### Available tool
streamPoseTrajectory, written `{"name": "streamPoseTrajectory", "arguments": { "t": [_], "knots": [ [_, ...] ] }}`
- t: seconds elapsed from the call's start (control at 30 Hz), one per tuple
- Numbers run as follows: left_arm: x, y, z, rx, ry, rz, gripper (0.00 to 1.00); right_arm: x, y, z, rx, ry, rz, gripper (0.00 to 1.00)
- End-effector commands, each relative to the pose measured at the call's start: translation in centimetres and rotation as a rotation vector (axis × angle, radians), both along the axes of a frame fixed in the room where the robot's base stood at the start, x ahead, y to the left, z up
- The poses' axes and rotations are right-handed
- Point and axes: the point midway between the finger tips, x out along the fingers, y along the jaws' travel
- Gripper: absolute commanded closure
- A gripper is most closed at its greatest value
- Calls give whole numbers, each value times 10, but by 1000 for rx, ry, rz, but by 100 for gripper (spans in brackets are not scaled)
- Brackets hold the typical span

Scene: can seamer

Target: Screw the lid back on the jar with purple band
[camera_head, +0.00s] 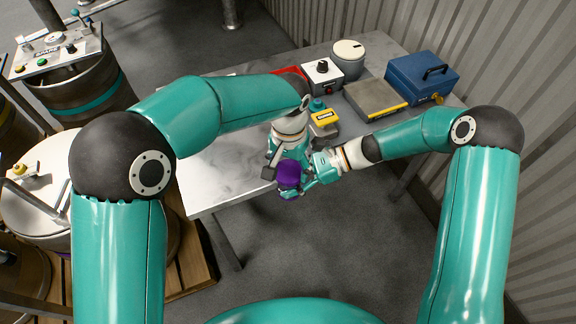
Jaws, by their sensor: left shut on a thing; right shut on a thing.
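The jar with the purple band (290,173) is held in the air in front of the table's near edge. Its purple side shows, with a greyish part below it. My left gripper (283,166) reaches down from above and behind and is shut at the jar. My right gripper (308,175) comes in from the right and is also shut at the jar. The fingers crowd together here, so I cannot tell the lid from the jar body, or how the lid sits.
The metal table (215,175) has free room at its left.

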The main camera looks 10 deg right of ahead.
Motion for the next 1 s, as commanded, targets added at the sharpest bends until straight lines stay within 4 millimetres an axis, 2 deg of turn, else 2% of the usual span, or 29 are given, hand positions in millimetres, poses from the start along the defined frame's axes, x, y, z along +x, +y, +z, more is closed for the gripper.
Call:
{"name": "streamPoseTrajectory", "arguments": {
  "t": [0.33, 0.37, 0.5, 0.53, 0.7, 1.0],
  "knots": [
    [0, 0, -1, 0, 0, -641, 72, 0, 0, 1, 2, 0, 1, 100],
    [0, 0, -1, -1, 0, -685, 72, 0, 0, 1, 3, 0, 1, 100],
    [0, 1, -1, -1, 0, -683, 72, 0, 0, 1, 3, 0, 1, 100],
    [0, 1, -1, -1, 0, -682, 29, 0, 0, 1, 3, 0, 1, 100],
    [0, 1, -1, -1, 1, -681, 1, 0, 0, 1, 3, 0, 1, 100],
    [0, 0, -1, -2, 0, -680, 1, 0, 0, 1, 2, -1, 0, 100]
  ]
}}
